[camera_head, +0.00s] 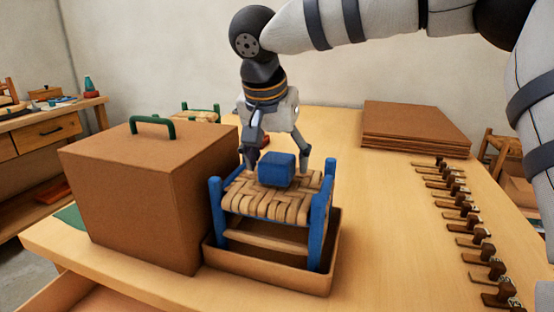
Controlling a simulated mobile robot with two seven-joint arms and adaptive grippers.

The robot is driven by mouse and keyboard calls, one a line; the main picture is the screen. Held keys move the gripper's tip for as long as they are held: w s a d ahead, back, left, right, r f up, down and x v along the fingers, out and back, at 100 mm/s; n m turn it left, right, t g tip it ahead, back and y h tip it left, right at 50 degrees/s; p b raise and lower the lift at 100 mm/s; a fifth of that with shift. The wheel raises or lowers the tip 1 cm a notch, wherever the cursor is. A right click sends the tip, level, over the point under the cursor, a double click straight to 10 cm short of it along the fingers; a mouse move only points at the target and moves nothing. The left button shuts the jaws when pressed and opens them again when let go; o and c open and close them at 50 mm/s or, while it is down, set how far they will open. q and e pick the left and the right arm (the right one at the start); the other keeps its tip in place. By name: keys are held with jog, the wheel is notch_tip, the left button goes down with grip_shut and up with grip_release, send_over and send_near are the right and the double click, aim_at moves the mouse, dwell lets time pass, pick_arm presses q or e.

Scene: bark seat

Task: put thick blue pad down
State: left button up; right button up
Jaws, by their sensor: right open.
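The thick blue pad (277,169) is a small blue block resting on the woven bark seat (257,208) of a blue-framed stool (316,222). My right gripper (277,168) is above and behind the pad, pointing down. Its fingers are spread apart, one on the left of the pad and one on the right, and it is open. The pad hides part of the space between the fingers. My left gripper is not in view.
The stool stands in a shallow brown tray (262,274). A large brown box (135,200) with a green handle (152,124) stands close on the left. Stacked brown boards (414,122) lie at the back right. Several wooden clips (468,227) line the right side of the table (385,250).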

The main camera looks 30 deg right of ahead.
jog(key=v, duration=1.1)
jog(key=shift+a+r, duration=0.15)
jog(key=shift+r, duration=0.2)
jog(key=shift+s+f, duration=0.1)
